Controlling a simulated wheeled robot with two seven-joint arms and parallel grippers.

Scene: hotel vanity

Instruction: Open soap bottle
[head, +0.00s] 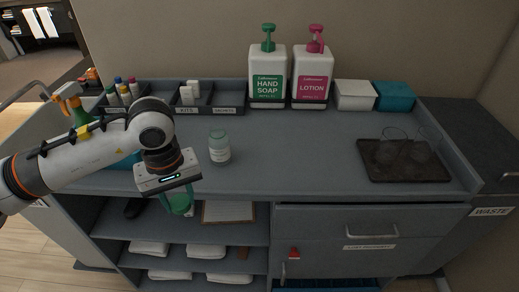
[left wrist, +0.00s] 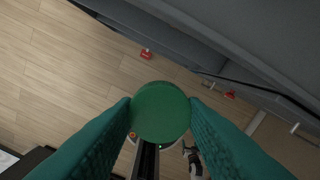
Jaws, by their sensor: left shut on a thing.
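A hand soap bottle (head: 267,82), white with a green label and green pump, stands upright at the back of the counter. A small pale bottle (head: 219,150) with a greenish top stands upright on the counter, right of my left gripper. My left gripper (head: 178,203) points down in front of the counter's front edge. Its teal fingers are shut on a round green cap-like piece (left wrist: 161,111), seen face-on between them in the left wrist view. The small bottle and the gripper are apart. My right gripper is not in view.
A pink-pump lotion bottle (head: 312,79), a white box (head: 355,95) and a blue box (head: 394,96) stand at the back. A dark tray (head: 404,174) with glasses is at right. Dark organisers (head: 210,104) are at back left.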

